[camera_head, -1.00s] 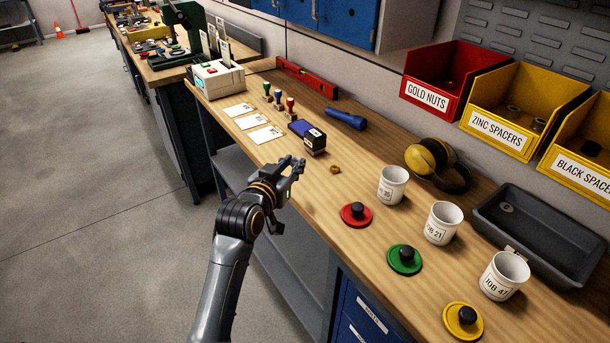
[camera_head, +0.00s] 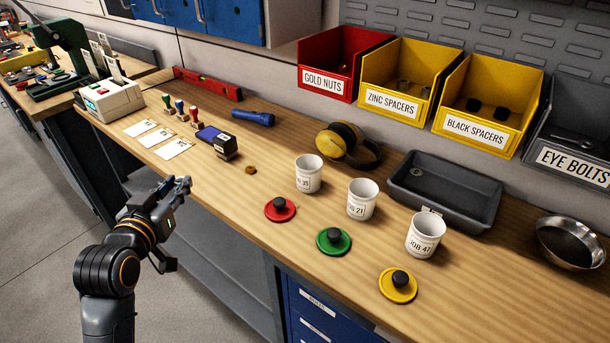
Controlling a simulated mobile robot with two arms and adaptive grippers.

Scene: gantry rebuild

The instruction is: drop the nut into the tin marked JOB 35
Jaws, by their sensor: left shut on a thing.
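The white tin marked 35 (camera_head: 308,174) stands open and upright on the bench, leftmost of three; the first part of its label is turned away. My left gripper (camera_head: 183,185) is at the bench's front edge, left of the tins and well apart from them. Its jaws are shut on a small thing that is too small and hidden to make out. A small brass-coloured round piece, perhaps a nut (camera_head: 250,170), lies on the bench between the gripper and that tin. My right gripper is not in view.
Tins marked 21 (camera_head: 361,200) and JOB 47 (camera_head: 425,236) stand to the right. Red (camera_head: 280,210), green (camera_head: 333,242) and yellow (camera_head: 398,287) knobbed lids lie in front. Ear defenders (camera_head: 348,146) and a grey tray (camera_head: 445,190) are behind.

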